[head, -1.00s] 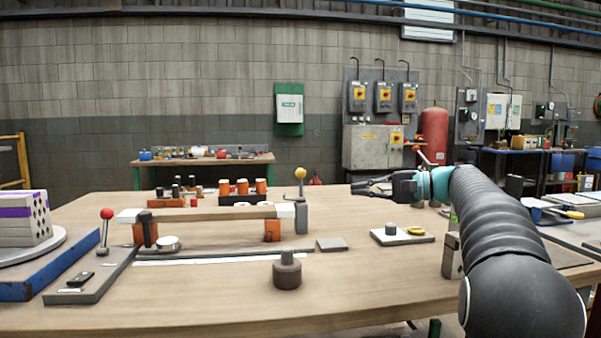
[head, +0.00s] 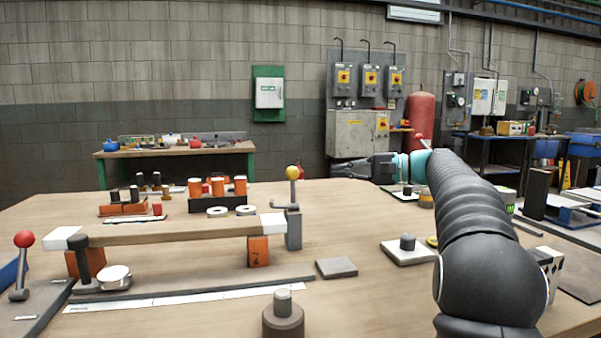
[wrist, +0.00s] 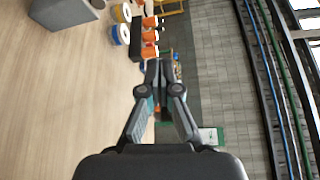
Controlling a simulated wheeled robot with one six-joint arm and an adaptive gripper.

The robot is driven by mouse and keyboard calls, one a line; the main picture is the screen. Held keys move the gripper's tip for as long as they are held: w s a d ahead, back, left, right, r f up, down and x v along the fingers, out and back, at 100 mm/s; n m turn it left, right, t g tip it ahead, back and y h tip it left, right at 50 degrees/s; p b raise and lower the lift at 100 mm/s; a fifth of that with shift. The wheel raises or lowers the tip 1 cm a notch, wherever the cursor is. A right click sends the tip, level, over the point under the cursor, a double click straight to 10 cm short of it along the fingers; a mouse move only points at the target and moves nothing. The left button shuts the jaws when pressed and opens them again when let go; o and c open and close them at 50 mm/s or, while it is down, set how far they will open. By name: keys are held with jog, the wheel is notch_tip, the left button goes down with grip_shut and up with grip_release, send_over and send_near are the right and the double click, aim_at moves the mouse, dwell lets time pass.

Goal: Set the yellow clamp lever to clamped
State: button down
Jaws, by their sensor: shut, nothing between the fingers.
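The yellow clamp lever has a yellow ball knob (head: 292,172) on a thin grey stem. It stands upright on top of a grey post (head: 294,230) at the right end of the long wooden bar (head: 180,231). My gripper (head: 337,171) is shut and empty, pointing left, to the right of the knob in the head view and apart from it. In the wrist view my gripper (wrist: 160,72) shows its fingers together with nothing between them. The lever's knob does not show in the wrist view.
A red-knobbed lever (head: 22,250) stands at the left. Orange cylinders (head: 217,186) stand behind the bar.

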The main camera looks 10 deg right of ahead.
aim_at(292, 187)
jog(key=w+a, duration=0.1)
jog(key=a, duration=0.8)
jog(key=shift+a+f, duration=0.15)
dwell(0.4)
jog(key=shift+a+b, duration=0.1)
jog(key=shift+b, duration=0.2)
